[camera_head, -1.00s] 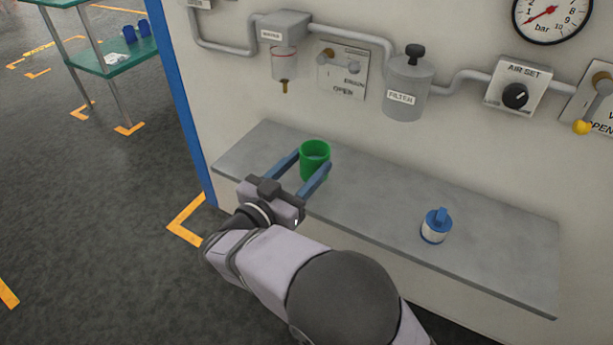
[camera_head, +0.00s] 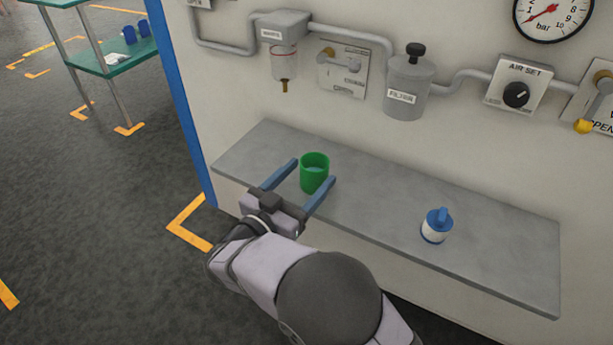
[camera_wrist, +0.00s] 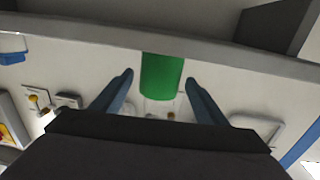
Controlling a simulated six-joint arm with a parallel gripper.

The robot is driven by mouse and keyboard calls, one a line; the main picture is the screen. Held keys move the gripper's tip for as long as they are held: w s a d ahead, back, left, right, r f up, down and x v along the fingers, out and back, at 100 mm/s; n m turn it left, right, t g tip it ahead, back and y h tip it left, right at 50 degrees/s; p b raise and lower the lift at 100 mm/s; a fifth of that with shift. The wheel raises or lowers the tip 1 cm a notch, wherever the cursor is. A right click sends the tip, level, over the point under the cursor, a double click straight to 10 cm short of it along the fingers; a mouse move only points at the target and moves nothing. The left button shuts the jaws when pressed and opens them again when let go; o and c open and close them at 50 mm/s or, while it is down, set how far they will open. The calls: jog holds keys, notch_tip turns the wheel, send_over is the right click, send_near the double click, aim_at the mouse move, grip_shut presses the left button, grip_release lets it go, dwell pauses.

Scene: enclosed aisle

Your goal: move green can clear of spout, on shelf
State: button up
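My gripper (camera_head: 313,171) is open, one blue finger on each side of the can. The wrist view shows a gap between each fingertip (camera_wrist: 159,76) and the can. The brass spout (camera_head: 284,87) hangs under the clear bowl on the wall, higher than the can and behind it to the left. The can is forward of the spout, nearer the shelf's front edge.
A white and blue container (camera_head: 435,228) stands on the shelf to the right. A grey filter housing (camera_head: 407,88), pipes and valve plates are on the wall above. The shelf is bare between the can and the container.

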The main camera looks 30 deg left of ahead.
jog(key=shift+r, duration=0.15)
jog(key=shift+s, duration=0.2)
jog(key=s+a, duration=0.1)
jog(key=s, duration=1)
jog(key=shift+s, duration=0.3)
